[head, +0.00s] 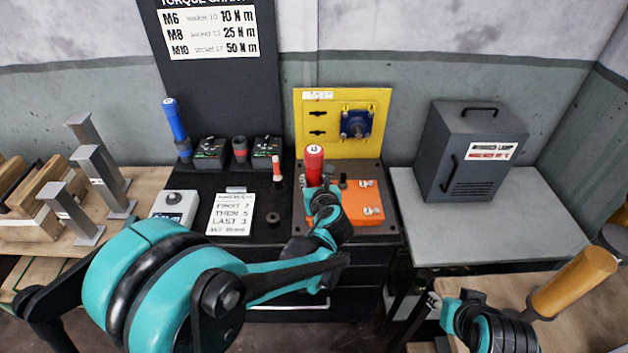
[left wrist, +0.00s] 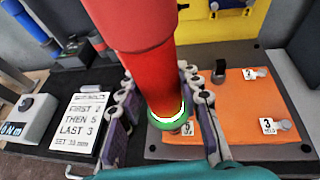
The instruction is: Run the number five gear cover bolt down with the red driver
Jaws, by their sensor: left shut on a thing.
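The red driver (head: 314,163) stands roughly upright over the gear cover. In the left wrist view its red handle (left wrist: 145,60) fills the middle, with a green and white ring at its lower end. My left gripper (head: 323,192) is shut on the driver, with finger pads on both sides. The orange gear cover (head: 345,193) lies on a dark plate. Two numbered bolt tags (left wrist: 270,126) show on its right side.
A sheet (head: 231,214) reads first 2, then 5, last 3. A blue driver (head: 174,122) stands at the back left. A yellow panel (head: 378,97) rises behind the cover. A dark grey cabinet (head: 440,150) stands on the right-hand table, whose front is clear.

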